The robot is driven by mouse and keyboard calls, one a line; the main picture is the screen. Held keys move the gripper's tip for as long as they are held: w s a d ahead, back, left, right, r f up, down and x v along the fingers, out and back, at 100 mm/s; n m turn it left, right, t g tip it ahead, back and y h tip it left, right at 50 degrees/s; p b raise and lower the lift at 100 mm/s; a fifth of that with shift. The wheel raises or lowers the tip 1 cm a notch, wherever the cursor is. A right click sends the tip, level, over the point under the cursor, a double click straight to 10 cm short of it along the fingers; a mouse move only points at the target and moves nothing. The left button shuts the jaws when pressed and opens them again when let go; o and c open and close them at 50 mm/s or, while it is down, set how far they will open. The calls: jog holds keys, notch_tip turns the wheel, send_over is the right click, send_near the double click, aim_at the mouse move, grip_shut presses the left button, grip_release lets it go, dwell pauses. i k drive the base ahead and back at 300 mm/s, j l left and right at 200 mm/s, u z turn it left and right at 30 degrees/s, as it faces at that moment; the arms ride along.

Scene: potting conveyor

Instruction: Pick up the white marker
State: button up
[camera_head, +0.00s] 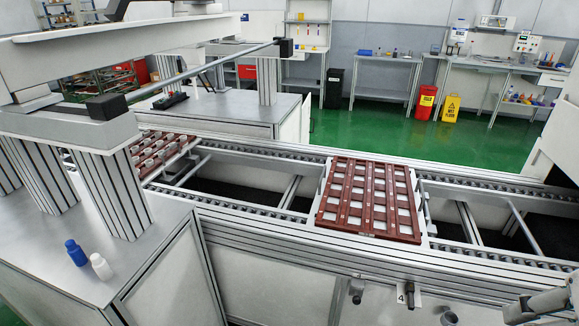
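A small white upright piece (101,267), which I take as the white marker, stands on the grey metal top of the cabinet (165,222) at the left. It has a rounded body and a narrower top, rather like a small bottle. A similar blue piece (76,253) stands just to its left and slightly behind it. A grey part of my arm, with what seems to be my gripper (525,307), shows at the lower right corner, far from the white piece. Its fingers are not clear, so I cannot tell if it is open.
A conveyor (265,207) runs across the middle and carries a reddish-brown slotted tray (369,236). Thick ribbed posts (115,190) rise behind the white piece. The metal top in front of and right of it is clear. Black knobs (357,291) stick out from the conveyor's front.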

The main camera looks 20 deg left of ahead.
aim_at(100, 264)
jog(key=u, duration=1.85)
jog(key=i+l, duration=0.45)
jog(key=l, duration=0.25)
jog(key=i+l, duration=0.25)
jog(key=l, duration=0.15)
